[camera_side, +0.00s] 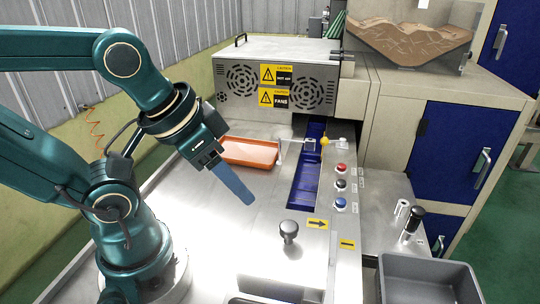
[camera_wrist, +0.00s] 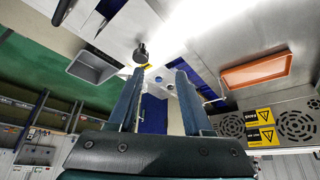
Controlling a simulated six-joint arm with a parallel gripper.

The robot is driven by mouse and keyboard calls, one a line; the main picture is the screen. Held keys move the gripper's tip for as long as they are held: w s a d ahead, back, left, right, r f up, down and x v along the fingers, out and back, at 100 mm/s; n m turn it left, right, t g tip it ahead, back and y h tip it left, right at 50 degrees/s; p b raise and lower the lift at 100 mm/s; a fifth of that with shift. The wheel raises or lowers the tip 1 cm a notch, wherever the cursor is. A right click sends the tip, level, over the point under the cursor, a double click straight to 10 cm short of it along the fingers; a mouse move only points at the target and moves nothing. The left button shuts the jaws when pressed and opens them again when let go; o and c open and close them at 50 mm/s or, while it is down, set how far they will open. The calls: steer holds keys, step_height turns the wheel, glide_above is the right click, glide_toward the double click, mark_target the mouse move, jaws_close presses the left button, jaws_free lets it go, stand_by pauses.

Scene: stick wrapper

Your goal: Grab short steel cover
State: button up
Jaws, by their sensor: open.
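A steel cover plate (camera_side: 270,255) with a black knob (camera_side: 289,230) lies on the machine bed at front centre; I cannot tell for certain that it is the short one. The knob also shows in the wrist view (camera_wrist: 140,53), beyond the left finger's tip. My gripper (camera_side: 247,198) hangs above the bed, up and to the left of the knob in the side view, and touches nothing. Its blue fingers overlap there. In the wrist view my gripper (camera_wrist: 159,72) has its fingers spread apart with nothing between them.
A blue channel (camera_side: 306,180) runs back under the fan housing (camera_side: 240,95). An orange tray (camera_side: 248,153) lies behind my gripper. Red, black and blue buttons (camera_side: 341,186) stand right of the channel. A small black-topped upright piece (camera_side: 411,224) and grey bin (camera_side: 425,265) are at right.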

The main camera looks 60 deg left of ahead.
steer(key=o, duration=0.4)
steer(key=shift+c, duration=0.2)
